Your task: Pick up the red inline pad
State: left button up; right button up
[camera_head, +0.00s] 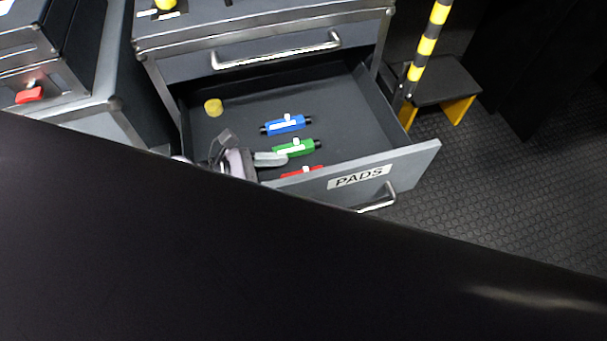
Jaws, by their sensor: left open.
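The red inline pad (301,173) lies in the open drawer (350,110) close behind its front panel, which hides its lower part. A green pad (296,148) lies just behind it and a blue pad (285,124) farther back. My left gripper (249,152) is open over the drawer's front left. One finger reaches right toward the green pad's left end, left of and apart from the red pad. I cannot tell its height over the drawer floor. My right gripper is not in view.
The drawer front carries a "PADS" label (360,177) and a handle (378,200). A yellow round thing (213,107) lies at the drawer's back left. A closed drawer with a handle (277,52) is above. A black-and-yellow striped post (428,45) stands at right. A large dark shape covers the lower view.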

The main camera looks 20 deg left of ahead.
aim_at(304, 171)
pick_arm(q)
jog(key=shift+x, duration=2.2)
jog(key=shift+w+a, duration=0.15)
grip_shut()
